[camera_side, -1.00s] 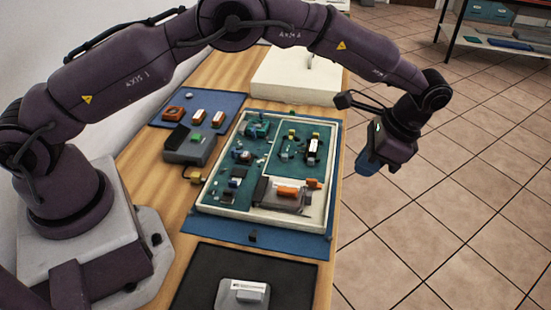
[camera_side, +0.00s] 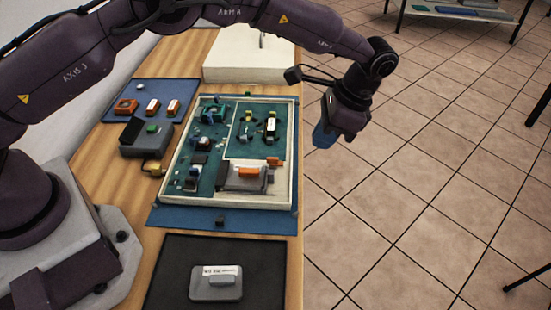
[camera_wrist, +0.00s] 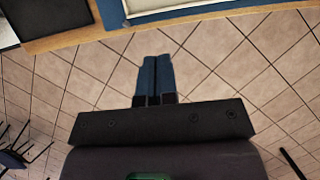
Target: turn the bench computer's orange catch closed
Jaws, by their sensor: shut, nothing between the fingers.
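The bench computer is a shallow cream-framed tray (camera_side: 293,150) with green boards, on a blue mat on the bench. Near its front right is a grey block (camera_side: 238,183) with an orange bar (camera_side: 249,172) on top. A smaller orange piece (camera_side: 273,162) sits just behind and right of the bar. I cannot tell which orange part is the catch, nor how it is turned. My gripper (camera_side: 324,136) hangs over the floor, right of the bench edge and clear of the tray. In the wrist view its blue fingers (camera_wrist: 155,76) are together and empty, with floor tiles beneath.
A grey box with a green button (camera_side: 147,138) stands left of the tray. A blue mat (camera_side: 125,90) behind it holds small orange and white parts. A white box (camera_side: 250,68) is at the back. A grey labelled case (camera_side: 216,286) lies on a black mat in front.

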